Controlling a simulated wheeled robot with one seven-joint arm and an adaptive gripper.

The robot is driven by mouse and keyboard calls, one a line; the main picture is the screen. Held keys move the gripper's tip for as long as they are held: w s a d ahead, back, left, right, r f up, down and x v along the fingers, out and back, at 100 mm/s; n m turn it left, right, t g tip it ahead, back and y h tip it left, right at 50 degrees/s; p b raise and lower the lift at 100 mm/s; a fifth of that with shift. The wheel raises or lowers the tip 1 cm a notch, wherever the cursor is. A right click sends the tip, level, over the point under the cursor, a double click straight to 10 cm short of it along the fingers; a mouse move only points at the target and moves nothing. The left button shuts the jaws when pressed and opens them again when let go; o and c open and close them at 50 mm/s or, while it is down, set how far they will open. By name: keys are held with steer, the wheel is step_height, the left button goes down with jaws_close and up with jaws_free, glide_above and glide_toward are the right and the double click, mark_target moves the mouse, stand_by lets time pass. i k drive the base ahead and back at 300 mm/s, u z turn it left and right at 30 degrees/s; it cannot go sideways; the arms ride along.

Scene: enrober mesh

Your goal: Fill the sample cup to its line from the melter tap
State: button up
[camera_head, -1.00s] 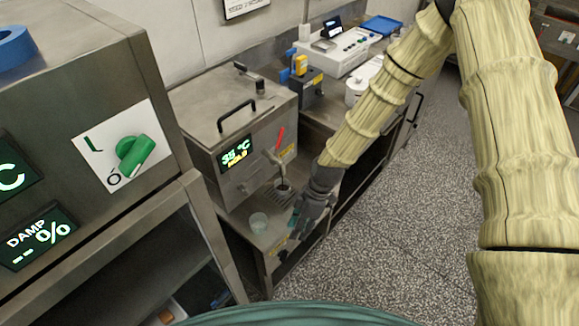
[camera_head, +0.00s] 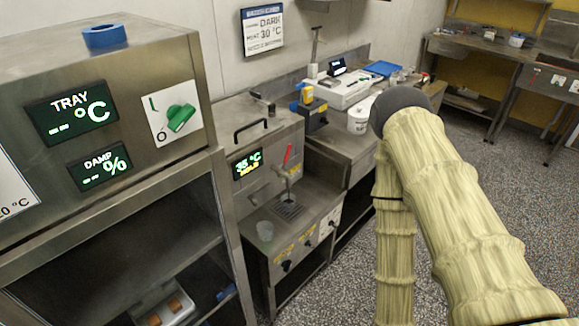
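The melter (camera_head: 262,140) is a steel box with a green display that reads about 35 °C. Its tap (camera_head: 287,170), with a red handle (camera_head: 287,153), sticks out of the front above a dark drip grate (camera_head: 289,209). A translucent cup (camera_head: 265,231) stands upright on the melter's front ledge, left of the grate and not under the spout. Its line and any contents are too small to make out. My arm fills the right side and its forearm hangs down out of the picture, so my gripper is not in view.
A steel cabinet (camera_head: 195,60) with a green knob stands close on the left. Behind the melter, the bench holds a white tub (camera_head: 359,118), a white instrument (camera_head: 341,90) and a blue tray (camera_head: 384,68). Yellow-labelled controls (camera_head: 296,250) line the ledge's front.

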mark_target(288, 150)
steer(key=u, duration=0.2)
steer(key=k, duration=0.1)
steer(key=z, duration=1)
steer(key=i, duration=0.65)
steer(key=u, duration=1.55)
